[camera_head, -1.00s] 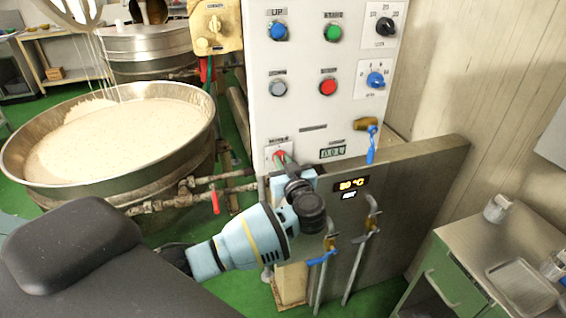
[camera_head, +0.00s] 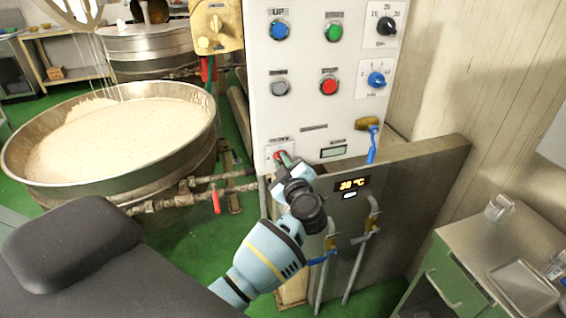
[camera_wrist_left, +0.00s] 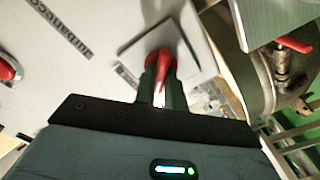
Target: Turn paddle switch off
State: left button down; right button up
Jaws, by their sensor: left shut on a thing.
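The paddle switch (camera_head: 280,155) is a red knob at the lower left of the white control panel (camera_head: 310,112). My left gripper (camera_head: 286,162) reaches up to it from below, and its fingers hide much of it. In the left wrist view the red knob (camera_wrist_left: 161,63) sits on a grey square plate (camera_wrist_left: 190,68). The two dark fingers (camera_wrist_left: 161,85) are shut around the knob there. The knob's exact angle is hard to tell. My right gripper is not in view.
A small display (camera_head: 333,151) right of the switch looks blank. Push buttons and black and blue dials fill the panel above. A blue-handled valve (camera_head: 371,145) and pipes stand to the right. A large kettle (camera_head: 120,140) of pale mass stands at left.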

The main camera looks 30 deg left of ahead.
pick_arm(q)
jog(key=n, duration=0.9)
jog(key=shift+f, duration=0.3)
dwell(0.5)
jog(key=c, duration=1.5)
grip_release()
jog(key=shift+o, duration=0.2)
jog(key=shift+r, duration=0.15)
